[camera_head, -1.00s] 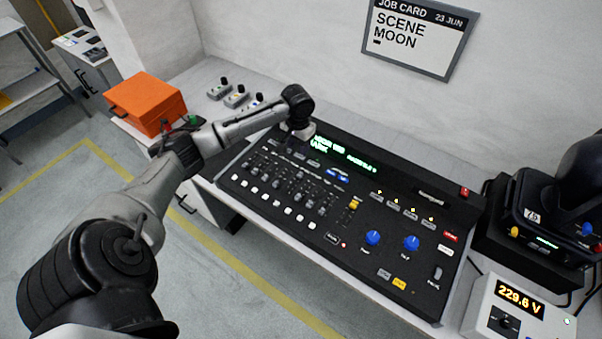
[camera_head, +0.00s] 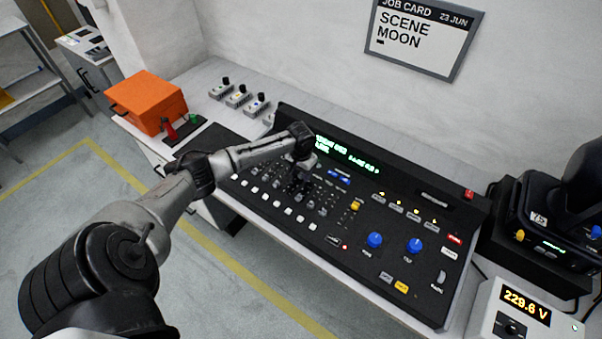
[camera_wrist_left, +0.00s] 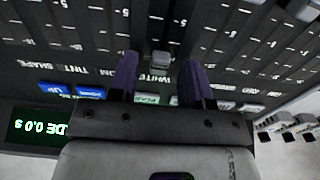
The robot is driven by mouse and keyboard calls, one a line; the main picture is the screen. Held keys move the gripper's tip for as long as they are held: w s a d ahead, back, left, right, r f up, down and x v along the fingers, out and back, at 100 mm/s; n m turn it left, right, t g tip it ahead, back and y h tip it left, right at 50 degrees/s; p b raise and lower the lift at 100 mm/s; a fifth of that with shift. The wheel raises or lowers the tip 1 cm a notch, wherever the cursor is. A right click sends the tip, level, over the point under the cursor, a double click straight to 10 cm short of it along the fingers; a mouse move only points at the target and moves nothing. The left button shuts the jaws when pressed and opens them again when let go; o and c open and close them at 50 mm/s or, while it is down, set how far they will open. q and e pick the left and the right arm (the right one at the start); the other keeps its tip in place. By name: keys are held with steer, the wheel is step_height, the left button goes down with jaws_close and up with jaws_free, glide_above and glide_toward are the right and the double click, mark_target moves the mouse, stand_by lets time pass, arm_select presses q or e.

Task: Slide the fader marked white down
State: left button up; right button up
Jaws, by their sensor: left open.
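The lighting console (camera_head: 350,270) lies on the desk with a bank of grey-capped faders. In the left wrist view, the fader cap (camera_wrist_left: 160,62) in line with the upside-down WHITE label (camera_wrist_left: 155,77) sits between the two dark fingers of my left gripper (camera_wrist_left: 160,72). The fingers are open, with a gap on each side of the cap. In the head view, my left gripper (camera_head: 299,180) points down over the upper fader area and hides the white fader there. My right gripper is not in view.
The console's display (camera_head: 345,155) is just beyond the gripper. Blue knobs (camera_head: 375,240) and lit buttons lie to the right. An orange case (camera_head: 148,100) and small switch boxes (camera_head: 238,97) stand on the left. A moving-head lamp (camera_head: 550,235) and voltage meter (camera_head: 525,305) are at right.

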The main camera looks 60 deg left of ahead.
arm_select(q)
steer(key=shift+f, duration=0.25)
jaws_close()
stand_by(0.3)
